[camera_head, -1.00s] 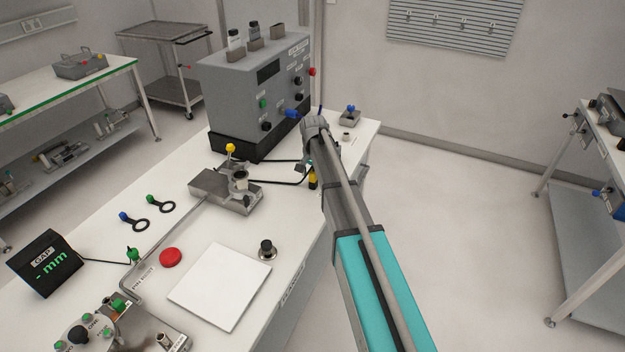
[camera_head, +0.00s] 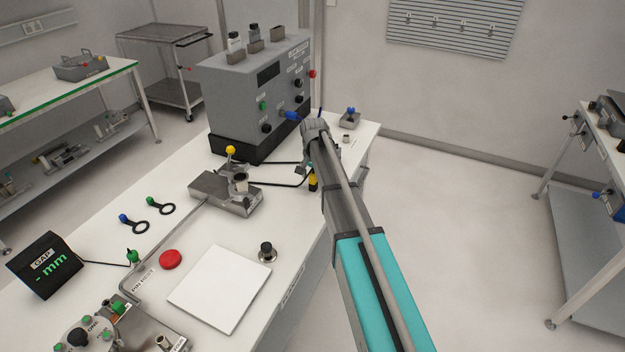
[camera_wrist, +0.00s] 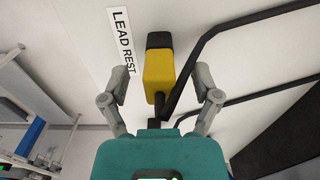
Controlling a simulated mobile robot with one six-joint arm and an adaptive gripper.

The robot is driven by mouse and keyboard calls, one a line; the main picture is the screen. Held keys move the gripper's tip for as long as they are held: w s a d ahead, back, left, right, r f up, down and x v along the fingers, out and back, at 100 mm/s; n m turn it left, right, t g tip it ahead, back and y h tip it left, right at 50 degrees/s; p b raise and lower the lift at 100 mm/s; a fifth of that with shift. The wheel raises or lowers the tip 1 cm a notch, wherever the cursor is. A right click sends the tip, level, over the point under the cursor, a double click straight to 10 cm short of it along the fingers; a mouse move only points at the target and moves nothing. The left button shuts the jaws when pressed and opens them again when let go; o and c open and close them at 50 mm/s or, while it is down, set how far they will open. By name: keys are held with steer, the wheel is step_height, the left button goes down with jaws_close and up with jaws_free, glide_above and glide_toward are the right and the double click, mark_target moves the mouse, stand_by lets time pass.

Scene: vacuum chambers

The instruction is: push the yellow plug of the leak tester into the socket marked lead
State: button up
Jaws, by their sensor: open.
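The yellow plug (camera_head: 313,183) with a black end lies at the right edge of the white bench, partly hidden by my arm in the head view. In the wrist view the yellow plug (camera_wrist: 158,70) lies beside a label reading LEAD REST (camera_wrist: 121,42), with a black cable near it. My gripper (camera_wrist: 149,78) is open, its fingers spread to the left and right of the plug with gaps on both sides. The grey leak tester (camera_head: 228,95) stands at the back of the bench. Its panel labels are too small to read, so I cannot tell which socket is marked lead.
A metal fixture with a yellow-knobbed lever (camera_head: 230,151) stands left of the plug. A red button (camera_head: 170,260) and white plate (camera_head: 218,289) are nearer. Open floor lies to the right.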

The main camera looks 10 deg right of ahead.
mark_target(313, 172)
steer(key=shift+c, duration=0.3)
jaws_close()
steer(key=shift+r, duration=0.15)
steer(key=shift+r+p, duration=0.6)
steer(key=shift+p, duration=0.2)
steer(key=shift+r, duration=0.25)
steer(key=shift+r+p, duration=1.75)
steer(key=shift+p, duration=0.2)
steer(key=shift+r+p, duration=0.25)
steer(key=shift+p, duration=0.05)
steer(key=shift+w, duration=0.1)
